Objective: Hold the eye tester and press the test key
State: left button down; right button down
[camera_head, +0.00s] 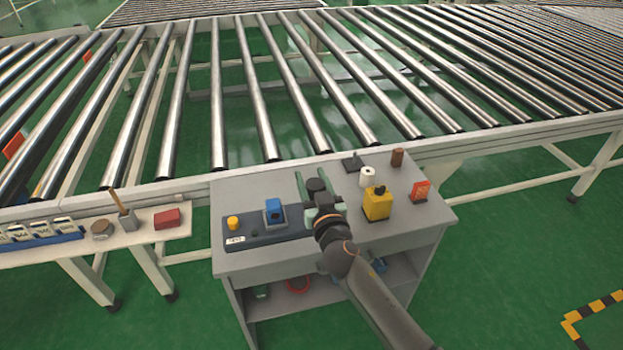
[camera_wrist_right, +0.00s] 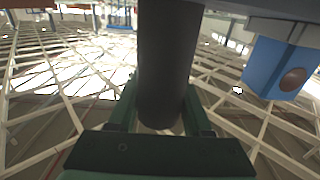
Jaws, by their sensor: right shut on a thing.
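The eye tester (camera_head: 262,237) lies on the grey cart top, a long dark base with a yellow round key (camera_head: 233,222) at its left end and a small white label below the key. A blue block (camera_head: 274,210) stands near its middle and shows in the right wrist view (camera_wrist_right: 275,68) with a dark reddish round face. My right gripper (camera_head: 316,192) is at the base's right end, shut on a dark upright cylinder, seemingly the tester's handle. In the right wrist view the cylinder (camera_wrist_right: 167,65) stands between the green fingers. My left gripper is out of view.
A side shelf (camera_head: 145,236) with a red box (camera_head: 166,218) is at left. A roller conveyor (camera_head: 215,100) runs behind.

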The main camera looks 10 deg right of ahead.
jog(key=shift+w+r, duration=0.15)
jog(key=w+d+b, duration=0.1)
jog(key=w+b, duration=0.7)
jog(key=w, duration=0.5)
jog(key=shift+w+d, duration=0.25)
jog(key=shift+d, duration=0.15)
dwell(0.8)
